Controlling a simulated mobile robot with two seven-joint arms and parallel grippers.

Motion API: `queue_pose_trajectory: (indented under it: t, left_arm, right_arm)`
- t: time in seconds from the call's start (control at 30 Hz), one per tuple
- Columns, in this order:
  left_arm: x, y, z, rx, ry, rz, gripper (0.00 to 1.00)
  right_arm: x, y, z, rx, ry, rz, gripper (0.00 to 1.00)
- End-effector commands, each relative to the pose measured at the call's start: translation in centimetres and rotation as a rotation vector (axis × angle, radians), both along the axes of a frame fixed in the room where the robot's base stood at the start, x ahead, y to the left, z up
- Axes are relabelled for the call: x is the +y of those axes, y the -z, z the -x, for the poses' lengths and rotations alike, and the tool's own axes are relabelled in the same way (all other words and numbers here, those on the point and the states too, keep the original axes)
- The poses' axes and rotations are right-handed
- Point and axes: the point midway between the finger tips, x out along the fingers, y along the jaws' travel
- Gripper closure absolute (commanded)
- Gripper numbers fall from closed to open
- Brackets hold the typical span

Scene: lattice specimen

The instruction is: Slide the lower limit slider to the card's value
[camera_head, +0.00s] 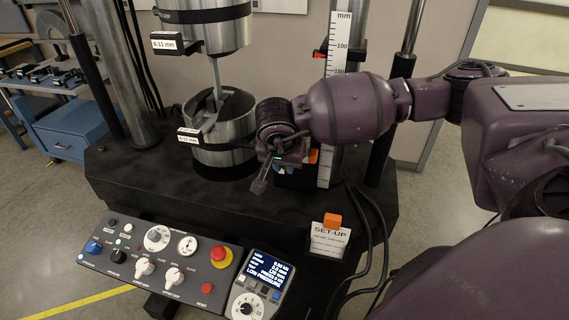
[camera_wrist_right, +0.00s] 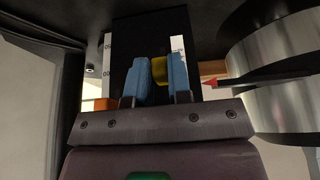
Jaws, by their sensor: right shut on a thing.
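The white mm scale (camera_head: 340,75) stands upright on the right of the frame. The lower limit slider is mostly hidden behind my right gripper (camera_head: 285,160) in the head view; an orange part (camera_head: 313,156) shows beside it. In the right wrist view my blue fingertips (camera_wrist_right: 157,75) are closed on a yellow knob (camera_wrist_right: 159,70) in front of a black block (camera_wrist_right: 148,35). The set-up card (camera_head: 328,242) hangs at the front under an orange clip; its smaller print is too small to read. My left gripper is not in view.
The upper slider (camera_head: 321,54) sits higher on the scale. The steel grips (camera_head: 222,150) stand left of my gripper, with a red pointer (camera_wrist_right: 211,83) near them in the wrist view. A control panel (camera_head: 160,262) and dark cables (camera_head: 375,240) lie in front.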

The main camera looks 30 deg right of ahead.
Motion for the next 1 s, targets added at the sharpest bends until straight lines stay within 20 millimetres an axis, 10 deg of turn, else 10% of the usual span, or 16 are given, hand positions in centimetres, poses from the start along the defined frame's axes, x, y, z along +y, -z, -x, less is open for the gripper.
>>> queue_pose_trajectory:
  t: [0.97,1.0]
  left_arm:
    - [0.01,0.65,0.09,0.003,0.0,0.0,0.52]
    - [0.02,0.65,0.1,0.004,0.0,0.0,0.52]
  right_arm:
    - [-0.01,-0.12,-0.01,0.0,0.001,0.0,1.0]
    - [-0.02,-0.11,-0.01,0.0,0.001,0.0,0.75]
